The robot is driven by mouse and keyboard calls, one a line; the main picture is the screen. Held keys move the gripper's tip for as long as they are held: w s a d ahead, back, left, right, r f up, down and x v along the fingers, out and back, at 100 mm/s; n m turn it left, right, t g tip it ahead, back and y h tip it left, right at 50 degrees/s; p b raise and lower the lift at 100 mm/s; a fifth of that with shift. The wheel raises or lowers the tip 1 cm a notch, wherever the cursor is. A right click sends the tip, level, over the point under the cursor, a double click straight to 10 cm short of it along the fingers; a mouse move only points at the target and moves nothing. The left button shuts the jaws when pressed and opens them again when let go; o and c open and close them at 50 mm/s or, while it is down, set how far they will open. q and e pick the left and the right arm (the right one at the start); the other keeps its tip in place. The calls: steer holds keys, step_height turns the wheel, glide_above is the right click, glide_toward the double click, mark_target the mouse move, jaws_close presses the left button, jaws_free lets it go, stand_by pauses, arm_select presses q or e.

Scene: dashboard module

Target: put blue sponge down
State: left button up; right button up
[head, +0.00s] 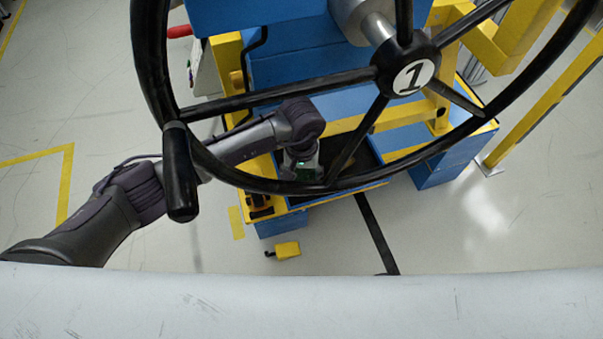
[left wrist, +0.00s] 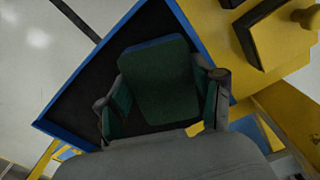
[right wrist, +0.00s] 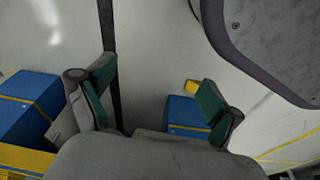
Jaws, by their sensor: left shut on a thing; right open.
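The blue sponge (left wrist: 158,80) shows in the left wrist view as a dark, blue-green block with a bluer far edge. My left gripper (left wrist: 160,98) is shut on it, with a finger on either side. Behind the sponge is a dark tray (left wrist: 62,132) with a blue rim; I cannot tell whether the sponge touches its floor. In the head view my left gripper (head: 303,167) is low over the tray area, partly behind the wheel, and the sponge cannot be made out clearly. My right gripper (right wrist: 155,82) is open and empty in the right wrist view, above floor.
A large black steering wheel (head: 405,72) with a handle (head: 179,172) crosses the head view in front of the left arm. Yellow and blue framework (head: 455,150) stands behind. A small yellow block (head: 288,250) lies on the floor. Floor at the right is mostly clear.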

mark_target(301, 176)
arm_select(q)
steer(key=shift+f, duration=0.1)
steer(key=o, duration=0.7)
steer(key=shift+o, duration=0.2)
arm_select(e)
steer(key=shift+w+r, duration=0.4)
steer(key=shift+r, duration=0.15)
steer(key=shift+s+f, duration=0.1)
arm_select(q)
steer(key=shift+w+r, duration=0.1)
steer(key=shift+r, duration=0.8)
step_height(301, 176, up, 10)
steer(key=shift+r+p, duration=0.25)
steer(key=shift+p, duration=0.2)
arm_select(e)
steer(key=s+f, duration=0.2)
steer(key=shift+s+d+f, duration=0.1)
steer(key=shift+d+f, duration=0.1)
steer(key=shift+f, duration=0.2)
